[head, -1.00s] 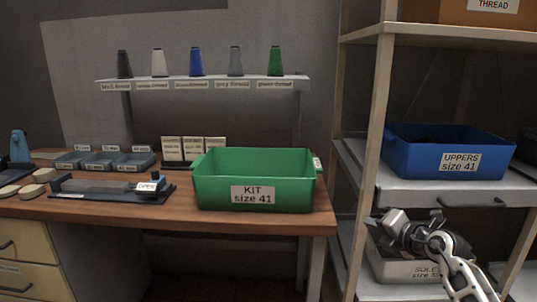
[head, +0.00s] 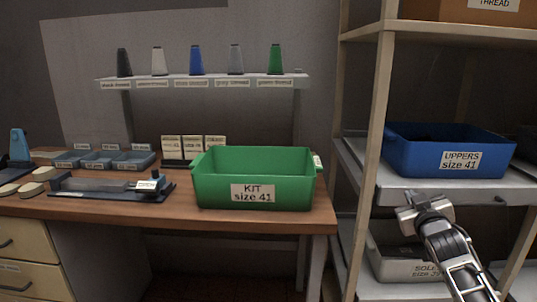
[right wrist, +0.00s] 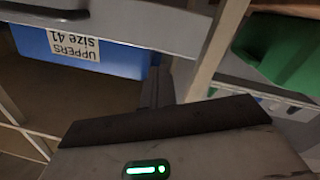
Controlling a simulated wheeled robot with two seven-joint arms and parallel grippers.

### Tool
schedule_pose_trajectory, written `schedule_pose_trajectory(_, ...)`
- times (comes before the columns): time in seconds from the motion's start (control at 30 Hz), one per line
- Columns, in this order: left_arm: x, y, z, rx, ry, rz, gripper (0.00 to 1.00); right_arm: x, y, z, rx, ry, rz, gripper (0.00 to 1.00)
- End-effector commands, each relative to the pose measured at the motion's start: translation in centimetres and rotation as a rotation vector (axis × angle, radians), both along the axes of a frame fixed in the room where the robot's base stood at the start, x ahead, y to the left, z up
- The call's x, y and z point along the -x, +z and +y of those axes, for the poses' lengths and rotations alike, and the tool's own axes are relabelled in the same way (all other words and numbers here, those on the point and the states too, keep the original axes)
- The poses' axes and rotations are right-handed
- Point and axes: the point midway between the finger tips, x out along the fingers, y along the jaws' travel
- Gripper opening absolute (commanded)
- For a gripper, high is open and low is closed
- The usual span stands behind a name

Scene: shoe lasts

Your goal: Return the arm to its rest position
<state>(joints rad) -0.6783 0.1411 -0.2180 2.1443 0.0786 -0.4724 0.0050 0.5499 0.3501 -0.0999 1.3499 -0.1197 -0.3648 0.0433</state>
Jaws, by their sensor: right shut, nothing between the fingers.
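My right arm comes in from the lower right in the head view, with its gripper (head: 424,205) in front of the shelf rack, just below the blue uppers bin and apart from it. The right gripper is shut and empty. In the right wrist view the dark gripper body (right wrist: 165,130) fills the lower middle, and the fingers are hard to make out. My left gripper is not in view.
The blue uppers bin (head: 450,150) stands on the rack's middle shelf. A grey soles bin (head: 395,262) sits below, partly behind my arm. The green kit bin (head: 254,178) is on the wooden table (head: 150,208). A rack post (head: 372,150) stands between.

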Motion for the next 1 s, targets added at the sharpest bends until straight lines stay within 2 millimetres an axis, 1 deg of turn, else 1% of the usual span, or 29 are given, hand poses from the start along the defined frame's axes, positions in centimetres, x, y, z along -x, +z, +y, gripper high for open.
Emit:
schedule_pose_trajectory(0.03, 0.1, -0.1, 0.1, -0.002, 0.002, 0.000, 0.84, 0.0, -0.9, 0.2, -0.062, 0.008, 0.038, 0.00)
schedule_pose_trajectory(0.13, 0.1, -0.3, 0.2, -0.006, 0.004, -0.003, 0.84, 0.2, -2.8, 1.0, -0.170, 0.032, 0.115, 0.00)
schedule_pose_trajectory(0.2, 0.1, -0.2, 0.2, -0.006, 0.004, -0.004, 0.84, 1.8, -5.5, 2.5, -0.162, 0.054, 0.143, 0.00)
schedule_pose_trajectory(0.27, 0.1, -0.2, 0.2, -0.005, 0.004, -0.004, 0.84, 3.0, -7.4, 3.7, -0.166, 0.072, 0.166, 0.00)
schedule_pose_trajectory(0.37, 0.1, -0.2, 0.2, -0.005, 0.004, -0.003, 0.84, 5.4, -10.5, 5.8, -0.176, 0.103, 0.206, 0.00)
schedule_pose_trajectory(0.47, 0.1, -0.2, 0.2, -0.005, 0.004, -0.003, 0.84, 8.6, -14.0, 8.1, -0.194, 0.138, 0.257, 0.00)
schedule_pose_trajectory(0.5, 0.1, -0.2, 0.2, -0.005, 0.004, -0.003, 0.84, 10.1, -15.4, 9.2, -0.204, 0.154, 0.279, 0.00)
schedule_pose_trajectory(0.57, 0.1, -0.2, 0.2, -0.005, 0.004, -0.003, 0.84, 12.9, -17.6, 10.9, -0.223, 0.179, 0.317, 0.00)
schedule_pose_trajectory(0.6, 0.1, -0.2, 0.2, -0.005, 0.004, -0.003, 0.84, 15.1, -19.1, 12.2, -0.241, 0.196, 0.346, 0.00)
schedule_pose_trajectory(0.67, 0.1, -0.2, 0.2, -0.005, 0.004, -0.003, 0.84, 18.7, -21.0, 14.1, -0.271, 0.221, 0.389, 0.00)
schedule_pose_trajectory(0.7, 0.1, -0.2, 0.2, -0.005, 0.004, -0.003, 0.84, 21.3, -22.1, 15.4, -0.295, 0.235, 0.419, 0.00)
schedule_pose_trajectory(0.73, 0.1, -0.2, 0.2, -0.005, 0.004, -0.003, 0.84, 23.3, -22.8, 16.2, -0.314, 0.245, 0.440, 0.00)
schedule_pose_trajectory(0.77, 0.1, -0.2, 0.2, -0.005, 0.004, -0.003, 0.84, 25.2, -23.3, 17.1, -0.333, 0.254, 0.461, 0.00)
schedule_pose_trajectory(0.8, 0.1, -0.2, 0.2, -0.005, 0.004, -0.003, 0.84, 27.5, -23.8, 18.0, -0.359, 0.263, 0.486, 0.00)
schedule_pose_trajectory(0.9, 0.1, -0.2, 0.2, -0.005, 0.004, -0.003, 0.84, 32.4, -24.3, 19.8, -0.414, 0.274, 0.537, 0.00)
schedule_pose_trajectory(1.0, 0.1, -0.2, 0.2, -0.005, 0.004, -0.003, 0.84, 35.6, -24.3, 20.9, -0.455, 0.277, 0.572, 0.00)
